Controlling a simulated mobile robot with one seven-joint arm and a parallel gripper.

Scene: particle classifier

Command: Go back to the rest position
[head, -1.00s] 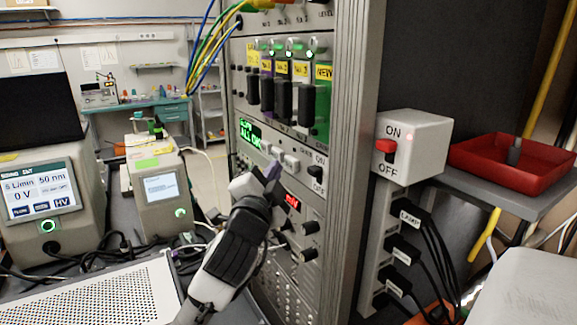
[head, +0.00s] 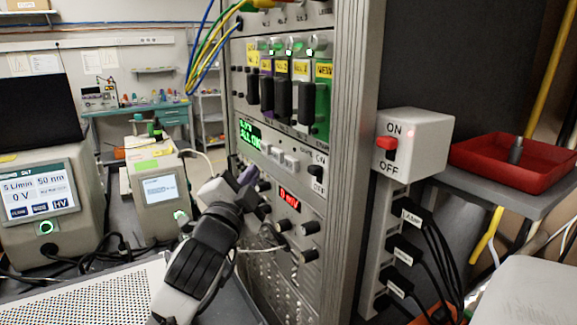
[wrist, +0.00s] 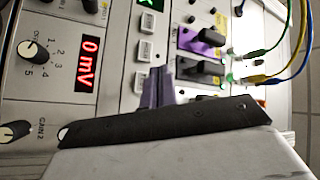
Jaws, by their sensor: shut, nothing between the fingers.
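My gripper (head: 248,176) is in front of the instrument rack (head: 352,150) in the head view, its purple fingers pointing up and right toward the panel. In the wrist view my gripper (wrist: 158,88) has its purple fingers together and empty. A red display (head: 289,199) reading 0 mV is just right of and below the fingers. It also shows in the wrist view (wrist: 90,64). A green text display (head: 250,133) is above the gripper. I cannot tell the exact gap between the fingertips and the panel.
A white ON/OFF switch box (head: 425,142) stands right of the rack, near a red tray (head: 510,178) on a shelf. Two instruments, one wide (head: 90,180) and one small (head: 160,170), stand left. A perforated plate (head: 105,298) lies front left. Coloured cables hang at top.

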